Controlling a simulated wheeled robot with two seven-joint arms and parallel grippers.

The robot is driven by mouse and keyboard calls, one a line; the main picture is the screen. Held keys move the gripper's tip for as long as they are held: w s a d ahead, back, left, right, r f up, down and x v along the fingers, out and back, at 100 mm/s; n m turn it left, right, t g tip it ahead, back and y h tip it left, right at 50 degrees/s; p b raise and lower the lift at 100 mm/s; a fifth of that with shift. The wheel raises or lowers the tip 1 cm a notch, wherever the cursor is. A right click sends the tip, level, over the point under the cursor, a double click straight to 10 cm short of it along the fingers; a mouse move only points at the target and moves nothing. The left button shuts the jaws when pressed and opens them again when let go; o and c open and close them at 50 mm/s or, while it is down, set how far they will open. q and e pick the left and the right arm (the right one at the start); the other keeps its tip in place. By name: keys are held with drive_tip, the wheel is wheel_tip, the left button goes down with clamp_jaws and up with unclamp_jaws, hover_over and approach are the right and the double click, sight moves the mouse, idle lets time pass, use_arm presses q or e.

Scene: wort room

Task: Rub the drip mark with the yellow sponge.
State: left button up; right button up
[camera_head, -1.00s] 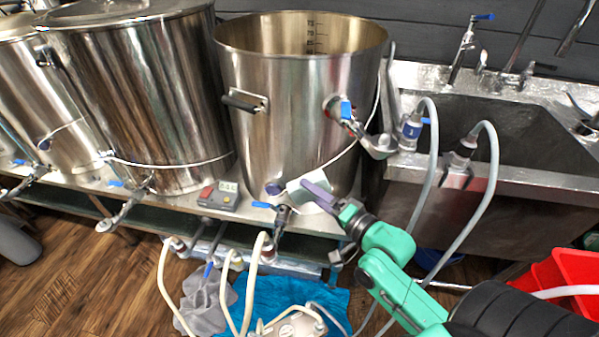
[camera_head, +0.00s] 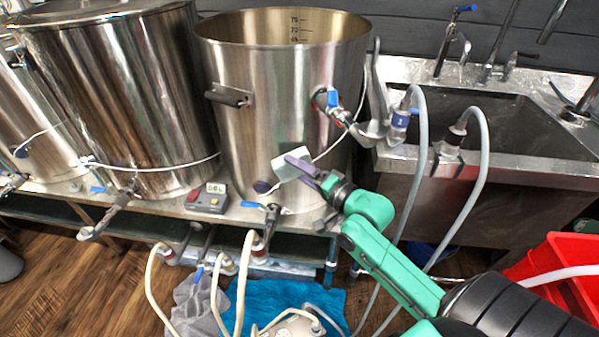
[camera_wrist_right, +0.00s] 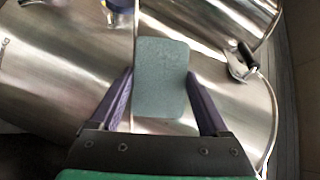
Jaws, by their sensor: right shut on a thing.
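My right gripper (camera_head: 301,166) has purple fingers and is shut on a pale block, which I take to be the sponge (camera_head: 286,161). It looks whitish in the head view and grey-green, not yellow, in the right wrist view (camera_wrist_right: 161,60). The block is in front of the lower wall of the open steel kettle (camera_head: 262,110), above its low round fitting. I cannot tell whether it touches the steel. I cannot make out a drip mark on the wall; the block or gripper may hide it. My left gripper is not in view.
A blue-handled valve (camera_head: 334,100) sticks out right of the block, with a thin pale cable across the kettle. A timer (camera_head: 208,198) and a low tap (camera_head: 270,212) are close by. The sink (camera_head: 500,125) is right, and red bins (camera_head: 565,270) stand lower right.

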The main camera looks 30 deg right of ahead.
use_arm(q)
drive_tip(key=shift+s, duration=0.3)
use_arm(e)
drive_tip(key=shift+w, duration=0.1)
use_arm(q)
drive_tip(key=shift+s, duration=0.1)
use_arm(e)
drive_tip(key=shift+w+d, duration=0.25)
drive_tip(key=shift+w, duration=0.5)
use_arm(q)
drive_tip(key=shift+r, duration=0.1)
